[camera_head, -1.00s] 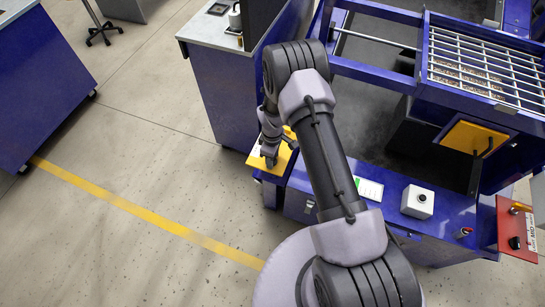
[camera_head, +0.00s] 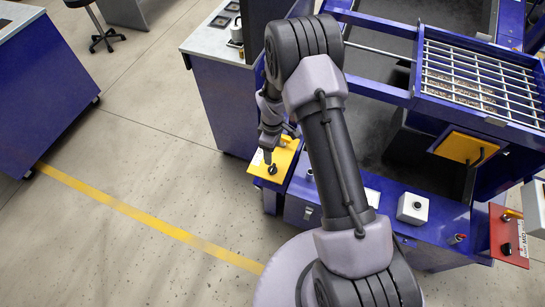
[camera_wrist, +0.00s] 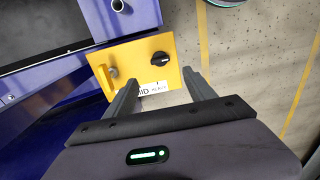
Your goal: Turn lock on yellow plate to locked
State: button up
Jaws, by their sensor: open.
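The yellow plate (camera_head: 284,156) sits on a blue bench end in the head view. It fills the upper middle of the wrist view (camera_wrist: 138,52). A round black knob with a pale mark (camera_wrist: 161,57) is on its right part, and a small yellowish lever or peg (camera_wrist: 112,73) is on its left part. A white label with partly hidden black letters (camera_wrist: 155,88) lies along the near edge. My gripper (camera_wrist: 162,84) is open and empty, its fingers apart on the near side of the plate. Contact with the knob (camera_head: 272,170) cannot be told.
A blue machine frame with a metal grid (camera_head: 480,80) stands at the right. A white box with a black button (camera_head: 413,206) and a red plate (camera_head: 508,236) are along the bench. Open floor (camera_head: 130,170) lies at the left.

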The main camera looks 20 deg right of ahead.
notch_tip(320, 180, up, 6)
jog(key=shift+f+p, duration=0.1)
jog(key=shift+p, duration=0.5)
